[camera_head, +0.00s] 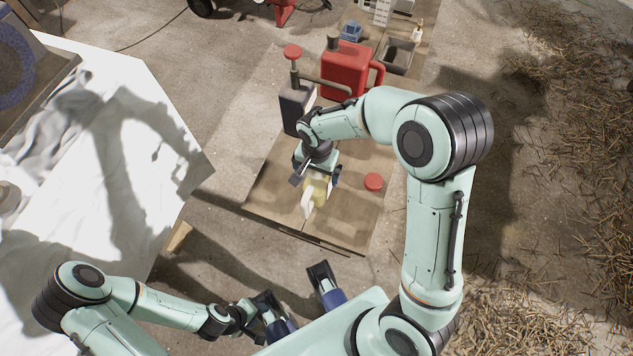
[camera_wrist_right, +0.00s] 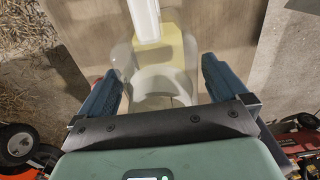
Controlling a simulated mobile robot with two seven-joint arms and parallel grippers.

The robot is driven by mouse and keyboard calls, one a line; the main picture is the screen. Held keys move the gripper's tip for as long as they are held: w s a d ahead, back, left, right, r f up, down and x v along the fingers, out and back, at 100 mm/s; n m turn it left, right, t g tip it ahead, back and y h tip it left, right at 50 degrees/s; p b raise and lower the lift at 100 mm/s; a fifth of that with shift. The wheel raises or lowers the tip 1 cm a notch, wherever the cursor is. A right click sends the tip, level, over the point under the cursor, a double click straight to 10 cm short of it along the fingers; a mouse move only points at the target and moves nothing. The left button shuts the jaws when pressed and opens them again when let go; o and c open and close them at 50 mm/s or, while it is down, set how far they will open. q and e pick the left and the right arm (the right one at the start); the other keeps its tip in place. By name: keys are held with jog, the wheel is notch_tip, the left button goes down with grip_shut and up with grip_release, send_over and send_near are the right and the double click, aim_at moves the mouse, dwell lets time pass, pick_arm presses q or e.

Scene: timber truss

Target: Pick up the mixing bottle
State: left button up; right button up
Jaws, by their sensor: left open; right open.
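The mixing bottle (camera_head: 319,190) appears to be the pale, translucent one with a yellow part and a white spout, on the brown board (camera_head: 275,188). In the right wrist view the bottle (camera_wrist_right: 154,55) lies between the two blue fingers. My right gripper (camera_head: 316,177) is open and reaches down over the bottle, partly hiding it in the head view. The fingers stand to either side of it with gaps showing; I cannot tell if either touches. My left gripper (camera_head: 293,286) is open and empty, low in the head view, away from the bottle.
A dark container with a red knob (camera_head: 293,108) and a red jerrycan (camera_head: 345,72) stand just behind the right gripper. A red disc (camera_head: 373,182) lies right of the bottle. A white-covered table (camera_head: 150,100) is at left; straw (camera_head: 590,120) covers the floor at right.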

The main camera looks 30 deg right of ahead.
jog(key=shift+f, duration=0.35)
jog(key=c, duration=1.8)
